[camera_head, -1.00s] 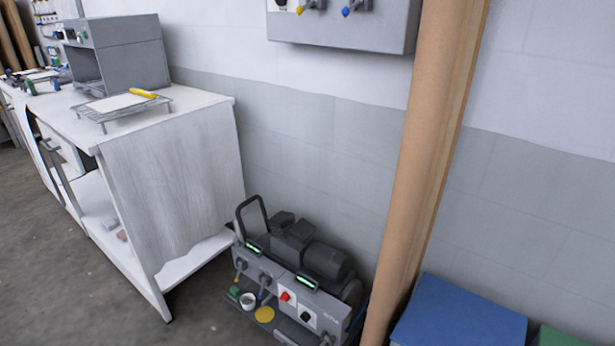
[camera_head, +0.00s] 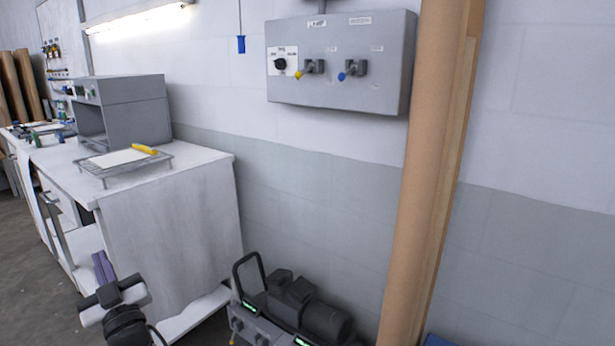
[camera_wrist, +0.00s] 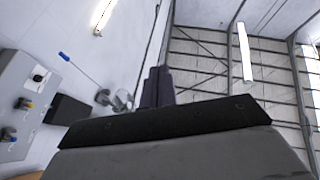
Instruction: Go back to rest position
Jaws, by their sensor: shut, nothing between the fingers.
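My gripper (camera_head: 103,268) is at the lower left of the head view, in front of the white cabinet, with its purple-grey fingers pointing up. The fingers are together and nothing shows between them. In the wrist view the closed fingers (camera_wrist: 157,88) point up toward the ceiling, and the dark gripper body fills the bottom of that view. No object is held.
The white cabinet (camera_head: 170,215) carries a grey box oven (camera_head: 135,110) and a wire rack (camera_head: 105,172) with a yellow-handled tool (camera_head: 145,149). A grey control box (camera_head: 340,65) hangs on the wall. A pump unit (camera_head: 300,305) and a tall cardboard roll (camera_head: 425,180) stand right of my gripper.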

